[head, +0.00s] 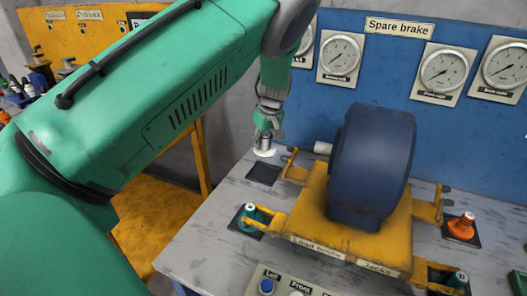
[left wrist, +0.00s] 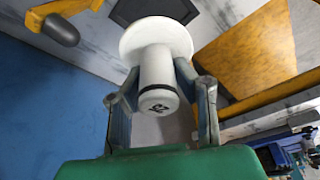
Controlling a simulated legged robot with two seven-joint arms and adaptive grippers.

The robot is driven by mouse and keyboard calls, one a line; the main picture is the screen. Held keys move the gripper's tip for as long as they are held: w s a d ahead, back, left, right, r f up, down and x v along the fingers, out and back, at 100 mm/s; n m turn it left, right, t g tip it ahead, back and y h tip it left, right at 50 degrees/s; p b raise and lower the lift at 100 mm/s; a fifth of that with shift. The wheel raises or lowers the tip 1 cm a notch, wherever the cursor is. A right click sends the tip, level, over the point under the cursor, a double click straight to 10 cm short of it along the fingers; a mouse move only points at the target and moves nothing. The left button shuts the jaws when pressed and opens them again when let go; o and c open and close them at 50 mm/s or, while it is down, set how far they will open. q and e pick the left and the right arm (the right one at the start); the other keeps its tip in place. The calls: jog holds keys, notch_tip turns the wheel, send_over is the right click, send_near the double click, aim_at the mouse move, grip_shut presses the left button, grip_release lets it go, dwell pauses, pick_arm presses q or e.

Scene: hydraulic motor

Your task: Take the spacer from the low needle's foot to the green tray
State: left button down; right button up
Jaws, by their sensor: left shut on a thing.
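My left gripper (head: 268,122) is shut on a white spacer (head: 264,145), above the back left of the table. In the left wrist view the spacer (left wrist: 158,72) is a short cylinder with a dark ring, a small mark on its near end and a wide round flange at its far end. The fingers (left wrist: 160,95) grip its sides. A dark square pad (head: 263,173) lies bare just below in the head view. Several gauges hang on the blue wall, one (head: 340,56) near the gripper; their needles are too small to compare surely.
A dark blue motor (head: 372,160) sits on a yellow cradle (head: 310,215) beside the gripper. Teal (head: 251,214) and orange (head: 461,226) jacks stand on dark pads around it. A button panel (head: 290,287) is at the front.

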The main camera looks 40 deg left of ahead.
pick_arm(q)
jog(key=shift+d+r, duration=0.35)
jog(key=shift+d, duration=0.1)
jog(key=shift+a+p, duration=0.15)
jog(key=shift+p, duration=0.3)
jog(key=shift+s+a, duration=0.1)
jog(key=shift+s, duration=0.15)
jog(key=s+d+p, duration=0.5)
jog(key=s+p, duration=0.1)
jog(key=s, duration=0.9)
jog(key=s+d+p, duration=0.4)
jog(key=s+p, duration=0.3)
jog(key=s, duration=0.7)
jog(key=s+d+p, duration=0.5)
jog(key=s+p, duration=0.1)
jog(key=s, duration=0.9)
jog(key=w+d+p, duration=0.1)
jog(key=w+d, duration=0.1)
jog(key=d, duration=0.5)
jog(key=w+d+p, duration=0.1)
jog(key=w+d, duration=0.1)
jog(key=d, duration=0.5)
jog(key=shift+w+d+p, duration=0.25)
jog(key=shift+w+p, duration=0.05)
jog(key=shift+w, duration=0.1)
pick_arm(e)
notch_tip(320, 180, up, 22)
jog(key=shift+d+r, duration=0.2)
jog(key=shift+d, duration=0.1)
